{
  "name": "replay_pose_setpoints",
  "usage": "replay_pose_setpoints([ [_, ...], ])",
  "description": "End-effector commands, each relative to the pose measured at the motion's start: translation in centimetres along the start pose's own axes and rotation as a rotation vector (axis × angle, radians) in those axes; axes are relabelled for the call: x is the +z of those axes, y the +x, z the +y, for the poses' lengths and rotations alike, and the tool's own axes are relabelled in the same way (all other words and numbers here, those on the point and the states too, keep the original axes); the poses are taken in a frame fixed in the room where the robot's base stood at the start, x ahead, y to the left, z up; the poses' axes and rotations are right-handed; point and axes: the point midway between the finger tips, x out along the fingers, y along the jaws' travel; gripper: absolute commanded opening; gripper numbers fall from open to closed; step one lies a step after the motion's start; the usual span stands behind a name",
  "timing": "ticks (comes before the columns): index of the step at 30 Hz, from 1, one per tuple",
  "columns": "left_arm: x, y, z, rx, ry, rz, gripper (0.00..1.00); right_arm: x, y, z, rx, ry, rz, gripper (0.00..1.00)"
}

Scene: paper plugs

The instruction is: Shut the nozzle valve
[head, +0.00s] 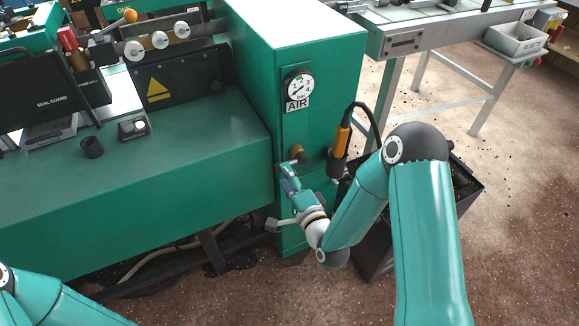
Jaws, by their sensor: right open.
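The green machine column (318,60) carries a round pressure gauge (298,86) above an AIR label. Below the gauge a small brass-coloured fitting with a dark end (297,153) sticks out of the column's front. I cannot tell for sure whether this is the nozzle valve, or whether it is open or shut. My right gripper (278,203) is open and empty, just below that fitting and close to the column's front face. At the upper left, a red handle (67,38) stands above a brass body (78,60). My left gripper is out of view.
An orange and black hand tool (341,137) with a cable hangs in a holder right of the fitting. A dark open bin (376,250) stands below, partly behind my right arm. The green bench (150,190) fills the left. A conveyor frame (405,42) stands at upper right.

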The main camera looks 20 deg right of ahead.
Motion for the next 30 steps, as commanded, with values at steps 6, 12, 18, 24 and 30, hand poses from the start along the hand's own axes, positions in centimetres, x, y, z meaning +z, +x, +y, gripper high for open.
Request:
replay_pose_setpoints([
  [6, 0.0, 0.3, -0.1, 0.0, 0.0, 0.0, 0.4, 0.0, 1.1, 0.0, -0.001, -0.001, 0.0, 0.54],
  [12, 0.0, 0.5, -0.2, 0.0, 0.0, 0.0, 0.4, 0.0, 2.1, -0.1, -0.002, -0.001, -0.001, 0.54],
  [18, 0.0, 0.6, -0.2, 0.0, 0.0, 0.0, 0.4, 0.0, 2.7, -0.1, 0.0, 0.0, 0.0, 0.54],
  [24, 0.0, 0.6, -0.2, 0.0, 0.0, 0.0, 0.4, 0.0, 2.7, -0.1, 0.0, 0.0, 0.0, 0.54],
  [30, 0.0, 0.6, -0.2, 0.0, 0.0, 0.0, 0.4, 0.0, 2.7, -0.1, 0.0, 0.0, 0.0, 0.28],
])
